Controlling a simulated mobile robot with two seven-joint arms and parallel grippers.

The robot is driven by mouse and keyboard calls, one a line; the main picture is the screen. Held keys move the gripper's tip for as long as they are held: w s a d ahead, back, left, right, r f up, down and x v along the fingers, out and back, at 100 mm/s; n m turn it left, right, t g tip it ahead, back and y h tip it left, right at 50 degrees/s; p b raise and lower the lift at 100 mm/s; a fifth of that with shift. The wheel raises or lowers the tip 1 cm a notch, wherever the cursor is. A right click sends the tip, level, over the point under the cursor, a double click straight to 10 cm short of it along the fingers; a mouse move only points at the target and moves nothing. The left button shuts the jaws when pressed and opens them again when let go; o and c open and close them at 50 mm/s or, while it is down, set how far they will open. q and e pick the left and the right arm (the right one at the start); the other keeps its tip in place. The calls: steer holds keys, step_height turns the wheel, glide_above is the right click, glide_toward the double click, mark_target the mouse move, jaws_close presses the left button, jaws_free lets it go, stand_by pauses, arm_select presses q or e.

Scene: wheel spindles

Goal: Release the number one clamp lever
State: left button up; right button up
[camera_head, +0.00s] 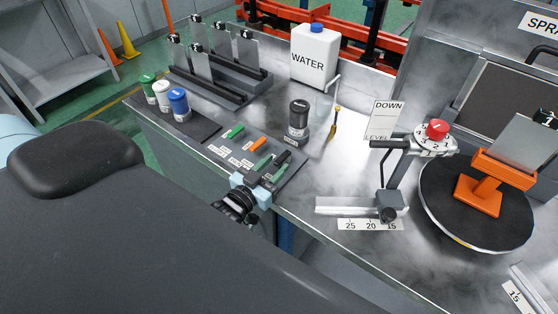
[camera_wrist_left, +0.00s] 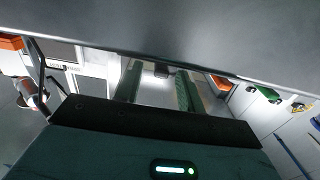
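A red knob (camera_head: 437,129) sits on a silver numbered dial (camera_head: 434,147), right of centre in the head view. A black lever handle (camera_head: 388,144) sticks out to its left. I cannot tell whether this is the number one clamp lever, as no such label is readable. My left gripper (camera_head: 271,168) is over the near edge of the bench, left of the dial and well apart from it. Its two green fingers show apart in the left wrist view (camera_wrist_left: 158,87), with nothing visibly held between them. My right gripper is not in view.
An orange stand (camera_head: 480,195) holding a grey plate (camera_head: 523,140) is on a black round turntable (camera_head: 475,228). A water container (camera_head: 314,55), a black jar (camera_head: 299,118), coloured bottles (camera_head: 178,102) and racked plates (camera_head: 197,63) stand left.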

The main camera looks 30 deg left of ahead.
mark_target(276, 165)
arm_select(q)
steer(key=s, duration=0.4)
steer(key=shift+a+f, duration=0.15)
steer(key=shift+s, duration=0.45)
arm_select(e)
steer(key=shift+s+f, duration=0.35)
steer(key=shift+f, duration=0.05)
